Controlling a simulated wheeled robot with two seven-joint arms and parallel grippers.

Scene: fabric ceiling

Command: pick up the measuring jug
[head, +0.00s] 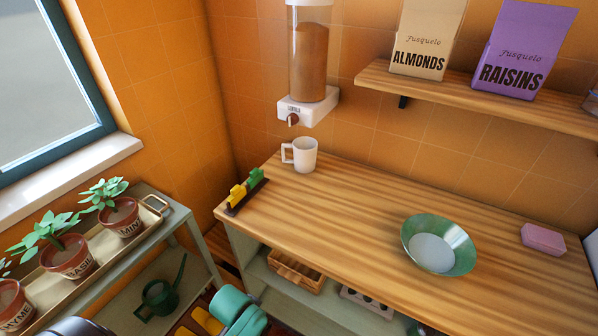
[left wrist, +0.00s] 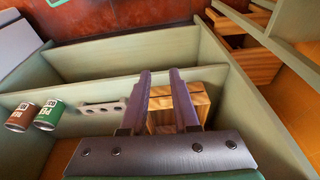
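I cannot make out a measuring jug for certain in either view. A white handled cup (head: 305,155) stands upright at the back left of the wooden counter (head: 345,215) in the head view; it looks like a mug. Beyond and partly behind the fingers is a wooden crate (left wrist: 190,92) in the shelving. My teal arm part shows at the bottom of the head view. My right gripper is in neither view.
A green bowl (head: 460,248), pink block (head: 543,239) and yellow and green clips (head: 246,190) are on the counter. A dispenser (head: 308,60) hangs above. Potted herbs (head: 120,218) stand left, above a watering can (head: 160,296). Two cans (left wrist: 49,115) lie in the shelving.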

